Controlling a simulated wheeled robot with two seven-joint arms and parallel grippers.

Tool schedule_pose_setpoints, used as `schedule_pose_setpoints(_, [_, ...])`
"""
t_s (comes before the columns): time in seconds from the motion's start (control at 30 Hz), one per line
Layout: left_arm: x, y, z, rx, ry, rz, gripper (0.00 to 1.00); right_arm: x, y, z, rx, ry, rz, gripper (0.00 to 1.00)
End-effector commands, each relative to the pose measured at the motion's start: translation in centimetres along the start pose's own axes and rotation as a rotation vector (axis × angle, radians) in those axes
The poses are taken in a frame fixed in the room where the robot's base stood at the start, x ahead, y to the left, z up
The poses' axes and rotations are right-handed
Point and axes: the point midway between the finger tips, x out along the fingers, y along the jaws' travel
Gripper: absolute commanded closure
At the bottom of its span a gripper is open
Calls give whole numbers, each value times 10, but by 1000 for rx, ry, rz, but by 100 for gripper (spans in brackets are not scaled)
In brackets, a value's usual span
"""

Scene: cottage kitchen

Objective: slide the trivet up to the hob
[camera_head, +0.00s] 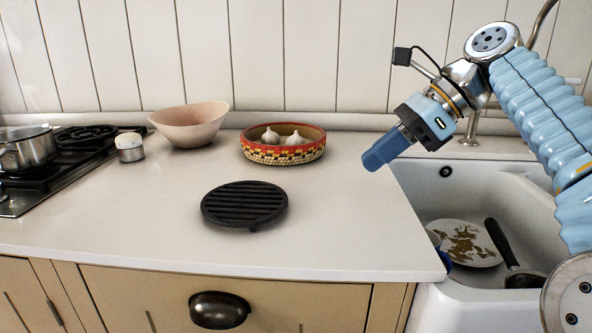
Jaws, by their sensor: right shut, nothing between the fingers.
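The trivet (244,204) is round, black and slatted, and lies flat on the white counter near its middle. The hob (66,166) is black and steel, at the far left, with a wide stretch of counter between it and the trivet. My right gripper (374,160) is shut and empty, raised over the counter's right part near the sink, to the right of the trivet and apart from it. My left gripper is not in view.
A steel pot (30,150) stands on the hob. A small lidded jar (130,148), a pink bowl (192,124) and a patterned basket (284,150) with garlic stand along the back. The sink (425,190) holds a dirty plate (462,240) and a pan (522,278).

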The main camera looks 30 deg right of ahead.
Motion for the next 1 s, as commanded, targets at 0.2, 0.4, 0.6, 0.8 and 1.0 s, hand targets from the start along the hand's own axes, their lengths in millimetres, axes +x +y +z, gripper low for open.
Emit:
schedule_pose_setpoints(0.2, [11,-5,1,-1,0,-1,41,25,1,-2,-2,0,3,100])
schedule_pose_setpoints(0.4, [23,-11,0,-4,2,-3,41,69,1,-3,-2,1,4,100])
schedule_pose_setpoints(0.6, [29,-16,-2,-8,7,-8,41,106,1,3,-4,1,4,100])
schedule_pose_setpoints(0.8, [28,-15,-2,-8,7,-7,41,122,0,23,-2,0,1,100])
schedule_pose_setpoints(1.0, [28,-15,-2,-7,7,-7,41,128,0,28,-1,0,0,100])
